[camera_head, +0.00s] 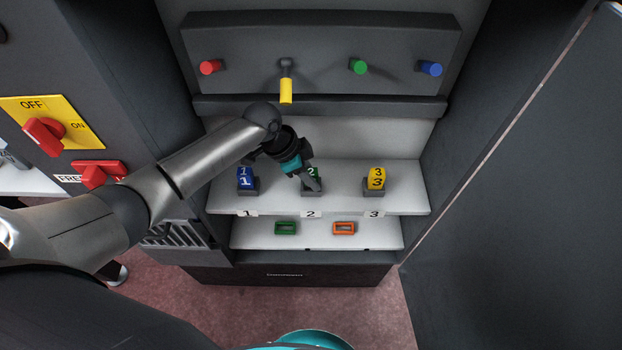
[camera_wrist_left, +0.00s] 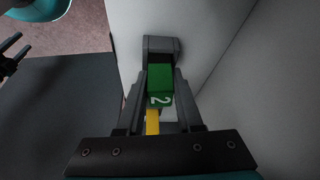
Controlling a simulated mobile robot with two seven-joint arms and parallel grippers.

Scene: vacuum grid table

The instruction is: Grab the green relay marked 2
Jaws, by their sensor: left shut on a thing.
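The green relay marked 2 (camera_head: 311,172) stands in the middle holder of the upper white shelf, above the label 2. My left gripper (camera_head: 313,184) reaches it from the upper left and partly covers it in the head view. In the left wrist view the relay (camera_wrist_left: 160,84) sits between the two fingers, its white 2 facing the camera. The left gripper is shut on it. The relay is at the grey holder (camera_wrist_left: 161,46); I cannot tell whether it is lifted. My right gripper (camera_wrist_left: 15,48) shows small at the left edge of the wrist view, its fingers apart.
A blue relay marked 1 (camera_head: 245,178) stands left and a yellow relay marked 3 (camera_head: 376,178) right. The lower shelf has green (camera_head: 285,228) and orange (camera_head: 344,228) frames. A yellow-handled lever (camera_head: 286,90) hangs above. The cabinet's side walls flank the shelves.

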